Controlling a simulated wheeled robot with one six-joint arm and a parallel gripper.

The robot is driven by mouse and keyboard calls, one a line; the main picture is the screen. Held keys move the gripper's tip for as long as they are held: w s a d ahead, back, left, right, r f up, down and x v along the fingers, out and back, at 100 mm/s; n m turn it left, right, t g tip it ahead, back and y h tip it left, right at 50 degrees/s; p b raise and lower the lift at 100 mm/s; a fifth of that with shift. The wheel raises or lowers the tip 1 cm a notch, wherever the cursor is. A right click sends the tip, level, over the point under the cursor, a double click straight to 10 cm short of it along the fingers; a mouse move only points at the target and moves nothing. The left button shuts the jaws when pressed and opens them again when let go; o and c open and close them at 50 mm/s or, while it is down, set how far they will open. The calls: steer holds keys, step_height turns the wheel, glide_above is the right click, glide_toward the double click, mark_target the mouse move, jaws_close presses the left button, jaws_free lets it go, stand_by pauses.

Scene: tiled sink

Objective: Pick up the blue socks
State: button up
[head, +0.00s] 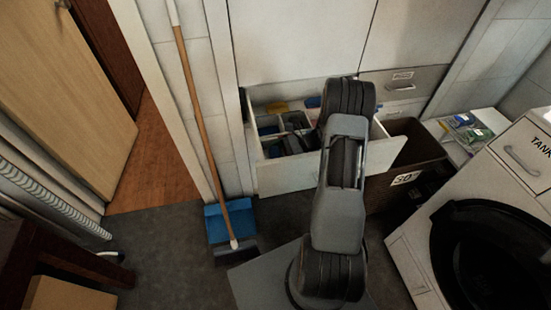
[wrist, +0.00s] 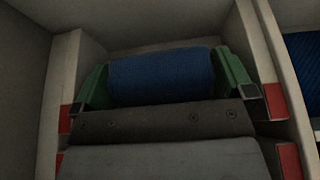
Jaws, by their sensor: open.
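The blue socks (wrist: 160,78) show in the wrist view as a rolled dark-blue bundle. They lie inside a narrow pale compartment of the open drawer (head: 290,177). My gripper (wrist: 164,82) is open, with one green finger on each side of the bundle. The socks lie between the fingers; I cannot tell whether either finger touches them. The underside of the bundle is hidden by the dark gripper body. In the head view my arm reaches down into the drawer and hides part of it.
Pale compartment walls (wrist: 52,75) stand close on both sides of my gripper. Another blue cloth (wrist: 303,60) lies in the compartment to the right. A dark bin (head: 415,150) stands right of the drawer. A broom (head: 190,90) and blue dustpan (head: 230,222) are at the left.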

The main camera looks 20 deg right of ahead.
steer(key=c, duration=0.6)
steer(key=shift+r, duration=0.1)
